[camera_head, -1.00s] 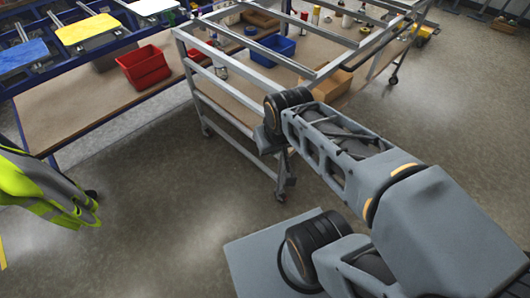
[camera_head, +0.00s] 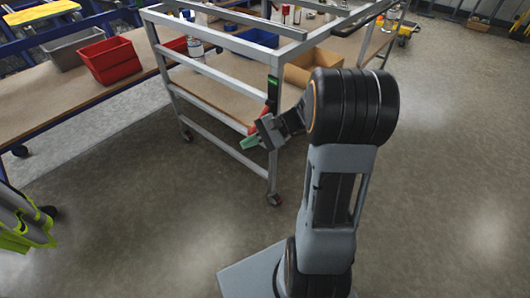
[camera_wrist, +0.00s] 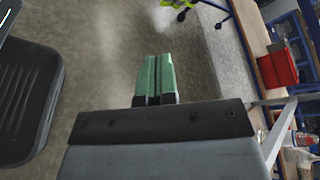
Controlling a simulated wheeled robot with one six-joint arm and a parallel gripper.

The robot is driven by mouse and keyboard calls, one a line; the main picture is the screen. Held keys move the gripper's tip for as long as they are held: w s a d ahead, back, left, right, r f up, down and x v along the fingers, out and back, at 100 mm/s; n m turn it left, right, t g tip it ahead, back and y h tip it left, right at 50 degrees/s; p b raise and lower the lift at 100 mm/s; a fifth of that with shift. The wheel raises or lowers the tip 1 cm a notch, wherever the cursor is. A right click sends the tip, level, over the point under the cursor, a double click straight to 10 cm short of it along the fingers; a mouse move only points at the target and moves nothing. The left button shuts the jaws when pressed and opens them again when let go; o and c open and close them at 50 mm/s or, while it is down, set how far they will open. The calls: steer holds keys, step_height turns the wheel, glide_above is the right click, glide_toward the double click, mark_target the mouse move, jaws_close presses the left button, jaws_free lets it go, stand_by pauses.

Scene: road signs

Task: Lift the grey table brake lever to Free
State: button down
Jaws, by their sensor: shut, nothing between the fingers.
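The grey metal frame table (camera_head: 208,90) on castors stands ahead of me. At its near corner post is a green plate (camera_head: 273,88), with a slim red piece (camera_head: 262,118) below it that looks like a lever or handle. I cannot make out a separate grey lever; my gripper and arm cover part of this post. My gripper (camera_head: 249,142) is shut and empty, with its green fingertips pointing left, close to the red piece; I cannot tell whether they touch. In the wrist view, the fingertips (camera_wrist: 154,76) are together over bare floor, and no lever shows.
A long bench with a red bin (camera_head: 108,62) and a grey bin (camera_head: 76,48) runs along the left. Floor is clear between.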

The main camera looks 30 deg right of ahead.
steer(key=w+d+f+m+t+y+b, duration=0.1)
steer(key=w+d+f+m+t+b, duration=0.1)
steer(key=d+f+m+t+b, duration=0.2)
steer(key=w+d+f+m+t+y+b, duration=0.1)
steer(key=w+d+f+m+t+b, duration=0.2)
steer(key=d+f+t+b, duration=0.4)
steer(key=d+f+m+t, duration=0.1)
steer(key=d+f+t, duration=0.2)
steer(key=d+f, duration=0.3)
steer(key=shift+w+d+f+m+t+b, duration=0.3)
steer(key=shift+d+t, duration=0.1)
steer(key=shift+d, duration=0.65)
steer(key=shift+r+y, duration=0.1)
steer(key=shift+y, duration=0.2)
steer(key=s+r+p+x, duration=0.1)
steer(key=p+x, duration=0.3)
steer(key=x, duration=0.9)
steer(key=shift+s+a+r, duration=0.3)
steer(key=shift+s+a, duration=0.05)
steer(key=shift+s, duration=0.25)
